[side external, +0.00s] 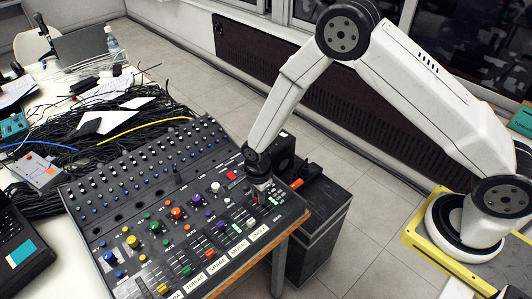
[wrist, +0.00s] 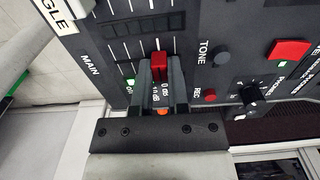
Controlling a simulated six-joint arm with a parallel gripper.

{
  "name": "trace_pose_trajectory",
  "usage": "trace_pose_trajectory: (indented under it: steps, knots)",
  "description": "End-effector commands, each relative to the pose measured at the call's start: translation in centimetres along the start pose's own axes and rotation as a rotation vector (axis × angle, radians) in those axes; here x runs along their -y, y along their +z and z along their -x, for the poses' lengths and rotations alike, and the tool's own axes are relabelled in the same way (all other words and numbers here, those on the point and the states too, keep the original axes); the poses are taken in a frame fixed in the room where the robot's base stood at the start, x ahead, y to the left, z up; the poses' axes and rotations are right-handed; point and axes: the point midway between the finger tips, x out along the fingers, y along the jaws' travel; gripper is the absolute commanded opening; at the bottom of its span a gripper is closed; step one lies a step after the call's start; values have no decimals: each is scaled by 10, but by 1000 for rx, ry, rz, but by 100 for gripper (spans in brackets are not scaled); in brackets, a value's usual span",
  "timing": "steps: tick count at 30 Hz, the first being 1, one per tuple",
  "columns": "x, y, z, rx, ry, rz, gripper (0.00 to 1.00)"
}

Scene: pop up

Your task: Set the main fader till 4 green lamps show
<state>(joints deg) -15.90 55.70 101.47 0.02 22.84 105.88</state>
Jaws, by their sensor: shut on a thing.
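The mixing desk (side external: 130,215) lies on the table, with knobs, buttons and faders. My gripper (side external: 262,188) is down at the desk's right end. In the wrist view my gripper (wrist: 160,72) is shut on the red cap of the main fader (wrist: 159,64), with a finger on each side of it. The word MAIN is printed to the left. A lit green lamp (wrist: 130,82) shows just left of the fingers. The fingers and gripper body hide part of the fader's slot and perhaps other lamps. Small green lights show near the gripper in the side view, too small to count surely.
A red button (wrist: 288,50), a small red REC button (wrist: 210,95) and a black phones knob (wrist: 250,95) are right of my fingers. Black cables (side external: 60,140) lie behind the desk. A dark case (side external: 320,215) stands beside the table.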

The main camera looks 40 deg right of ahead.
Motion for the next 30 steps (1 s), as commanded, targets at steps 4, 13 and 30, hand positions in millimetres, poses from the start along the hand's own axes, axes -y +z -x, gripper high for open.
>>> trace_pose_trajectory:
  steps: [4, 13, 30]
  knots:
    - [3, 0, 1, 1, -3, -1, 0]
    - [7, 0, 1, 1, -2, -1, 0]
    - [10, 0, 1, 1, -3, -1, 45]
